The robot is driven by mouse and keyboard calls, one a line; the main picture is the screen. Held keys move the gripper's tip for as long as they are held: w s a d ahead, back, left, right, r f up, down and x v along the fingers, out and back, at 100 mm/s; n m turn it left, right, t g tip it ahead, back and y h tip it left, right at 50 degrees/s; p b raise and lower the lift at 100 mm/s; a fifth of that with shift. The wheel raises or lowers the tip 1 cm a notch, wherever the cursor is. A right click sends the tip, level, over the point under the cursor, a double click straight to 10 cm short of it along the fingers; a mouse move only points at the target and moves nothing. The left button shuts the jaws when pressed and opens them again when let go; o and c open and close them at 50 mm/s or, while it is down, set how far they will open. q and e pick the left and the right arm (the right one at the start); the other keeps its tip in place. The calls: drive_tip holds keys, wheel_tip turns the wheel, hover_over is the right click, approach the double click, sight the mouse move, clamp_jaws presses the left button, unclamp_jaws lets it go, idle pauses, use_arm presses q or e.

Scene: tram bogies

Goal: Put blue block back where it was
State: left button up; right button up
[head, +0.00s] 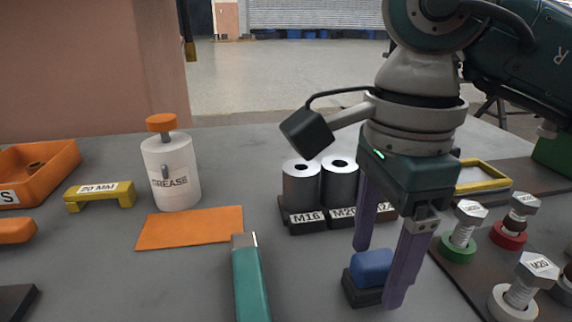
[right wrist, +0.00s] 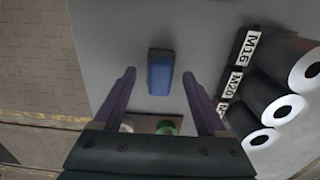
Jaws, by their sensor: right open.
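The blue block (head: 373,266) sits on a small black base (head: 358,292) on the grey table, right of centre. In the right wrist view the blue block (right wrist: 161,75) lies between the two finger lines, with a dark edge of the base at its top. My right gripper (head: 378,277) points down over it with its purple fingers apart, one on each side of the block. In the right wrist view my right gripper (right wrist: 159,73) shows a gap on both sides of the block. My left gripper is not in view.
Metal sockets in a rack labelled M16 and M20 (head: 308,219) stand just behind the block. Bolts in coloured rings (head: 460,238) stand at right. A teal-handled tool (head: 250,285), orange sheet (head: 190,228), grease bottle (head: 171,180) and yellow 20 MM piece (head: 99,196) lie left.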

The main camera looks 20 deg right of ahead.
sight(378, 257)
wheel_tip(378, 257, up, 9)
drive_tip(key=shift+r+p, duration=0.1)
drive_tip(key=shift+p, duration=0.55)
drive_tip(key=shift+r, duration=0.5)
